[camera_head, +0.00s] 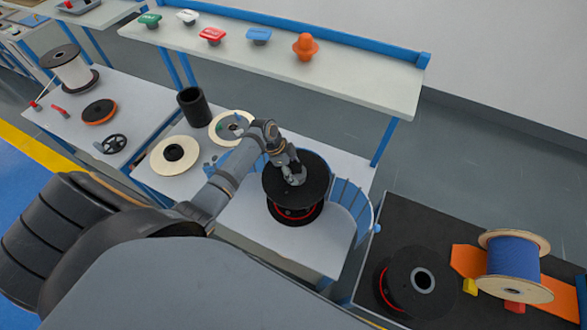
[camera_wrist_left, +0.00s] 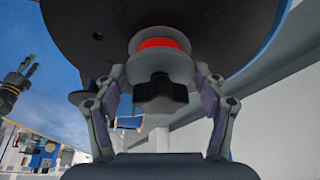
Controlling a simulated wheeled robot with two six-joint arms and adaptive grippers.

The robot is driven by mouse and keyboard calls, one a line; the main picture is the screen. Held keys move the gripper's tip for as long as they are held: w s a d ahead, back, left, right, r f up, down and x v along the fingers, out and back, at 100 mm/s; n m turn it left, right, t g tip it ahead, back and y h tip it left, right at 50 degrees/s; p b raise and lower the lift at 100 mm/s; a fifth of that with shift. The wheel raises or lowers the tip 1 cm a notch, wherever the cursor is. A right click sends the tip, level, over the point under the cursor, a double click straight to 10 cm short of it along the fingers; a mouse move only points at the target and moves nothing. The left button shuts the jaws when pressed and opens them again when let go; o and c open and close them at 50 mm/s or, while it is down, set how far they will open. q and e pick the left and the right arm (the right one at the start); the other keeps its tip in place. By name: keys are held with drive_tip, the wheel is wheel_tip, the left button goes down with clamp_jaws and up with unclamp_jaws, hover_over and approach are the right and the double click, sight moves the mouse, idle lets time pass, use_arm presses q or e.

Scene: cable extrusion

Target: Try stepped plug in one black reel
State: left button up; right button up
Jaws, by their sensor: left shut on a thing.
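A black reel (camera_head: 276,186) with a red band low on its side lies flat on the white table. Its dark flange (camera_wrist_left: 220,30) fills the top of the left wrist view. My left gripper (camera_head: 294,178) is over the middle of this reel. It is shut on a plug (camera_wrist_left: 160,68) with a black knob, a grey disc and a red step. The red step faces the reel's centre; I cannot tell whether it is in the bore. A second black reel (camera_head: 400,284) is on the dark table at lower right.
Several plugs, including an orange stepped one (camera_head: 305,47), stand on the back shelf (camera_head: 360,82). Cream reels (camera_head: 164,165) and a black cylinder (camera_head: 194,107) are left of the arm. A blue curved guard (camera_head: 364,212) borders the reel's right. A blue cable reel (camera_head: 513,267) sits farther right.

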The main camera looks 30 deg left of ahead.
use_arm(q)
drive_tip(key=shift+f, duration=0.3)
drive_tip(key=o, duration=1.3)
drive_tip(key=shift+o, duration=0.2)
drive_tip(key=v, duration=1.2)
drive_tip(key=shift+d, duration=0.1)
